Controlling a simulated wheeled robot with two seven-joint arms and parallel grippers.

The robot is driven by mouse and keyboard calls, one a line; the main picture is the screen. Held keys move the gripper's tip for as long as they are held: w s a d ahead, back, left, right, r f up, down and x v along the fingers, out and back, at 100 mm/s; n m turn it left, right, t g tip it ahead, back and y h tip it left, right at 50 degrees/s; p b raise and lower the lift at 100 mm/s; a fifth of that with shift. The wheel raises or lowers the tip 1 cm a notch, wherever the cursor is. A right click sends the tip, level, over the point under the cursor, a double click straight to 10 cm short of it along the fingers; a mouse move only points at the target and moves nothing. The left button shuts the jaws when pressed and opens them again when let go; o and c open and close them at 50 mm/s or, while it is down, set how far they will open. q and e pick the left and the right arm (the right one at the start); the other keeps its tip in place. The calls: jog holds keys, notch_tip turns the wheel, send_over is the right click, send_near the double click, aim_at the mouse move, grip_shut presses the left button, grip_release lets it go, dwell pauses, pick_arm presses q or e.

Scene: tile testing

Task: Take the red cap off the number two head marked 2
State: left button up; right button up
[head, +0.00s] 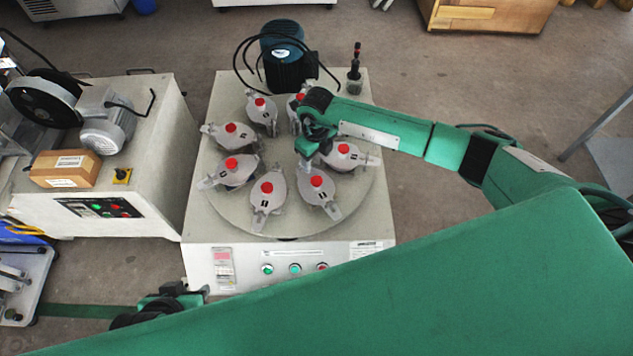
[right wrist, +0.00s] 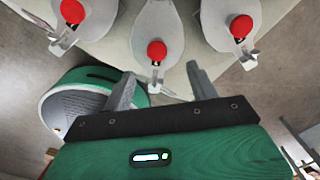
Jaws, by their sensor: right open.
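Several grey metal heads with red caps stand in a ring on a round turntable (head: 225,212). Their number marks are too small to read, so I cannot tell which is 2. My right gripper (head: 306,148) is over the back right of the turntable, hiding part of a capped head there. In the right wrist view its fingers (right wrist: 160,85) are open and empty. A red cap (right wrist: 156,50) on a grey head (right wrist: 157,20) shows between and beyond the fingertips. Two more red caps flank it, left (right wrist: 72,11) and right (right wrist: 242,26). My left gripper (head: 198,293) is low at the machine's front left; its jaws are unclear.
A red-and-black tool (head: 355,68) stands at the back right. Another machine (head: 130,190) with a brown box (head: 65,168) is left.

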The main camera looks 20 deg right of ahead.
send_over(316, 180)
jog(key=f, duration=0.4)
jog(key=shift+w+d+f, duration=0.15)
jog(key=shift+w, duration=0.2)
jog(key=f, duration=0.2)
jog(key=s+f+b, duration=0.1)
jog(key=f, duration=0.1)
jog(key=shift+f, duration=0.2)
jog(key=shift+w+f, duration=0.1)
jog(key=shift+f, duration=0.3)
pick_arm(q)
jog(key=w+d+t, duration=0.1)
jog(key=w+d+h, duration=0.1)
jog(key=d, duration=0.1)
jog(key=shift+f+t, duration=0.4)
pick_arm(e)
jog(key=c, duration=1)
